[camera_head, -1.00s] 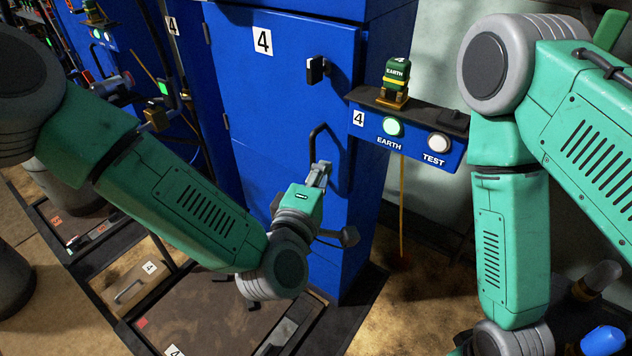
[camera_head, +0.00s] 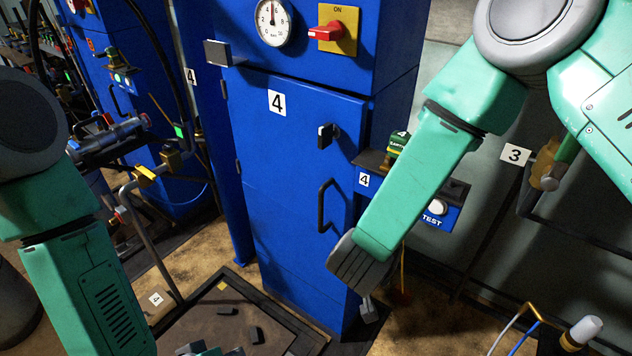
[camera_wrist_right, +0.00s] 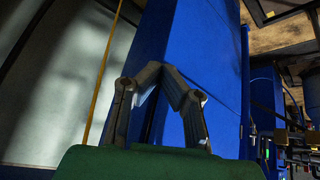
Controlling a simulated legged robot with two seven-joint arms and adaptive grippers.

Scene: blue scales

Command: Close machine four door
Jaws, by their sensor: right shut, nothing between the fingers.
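The machine four door (camera_head: 285,185) is the blue panel marked 4 in the head view. It looks flush or nearly flush with the cabinet front; I cannot tell if it is latched. A black latch knob (camera_head: 326,134) and a black bar handle (camera_head: 323,205) are on its right side. My right arm reaches down past the door's right edge. My right gripper shows in the right wrist view (camera_wrist_right: 166,72), shut and empty, before the blue cabinet surface; contact is unclear. My left gripper (camera_head: 205,350) barely shows at the bottom edge, its fingers cut off.
A gauge (camera_head: 272,20) and a red switch (camera_head: 328,32) are above the door. The EARTH/TEST box (camera_head: 440,212) juts out at right, partly hidden by my right arm. A valve (camera_head: 548,165) is at right.

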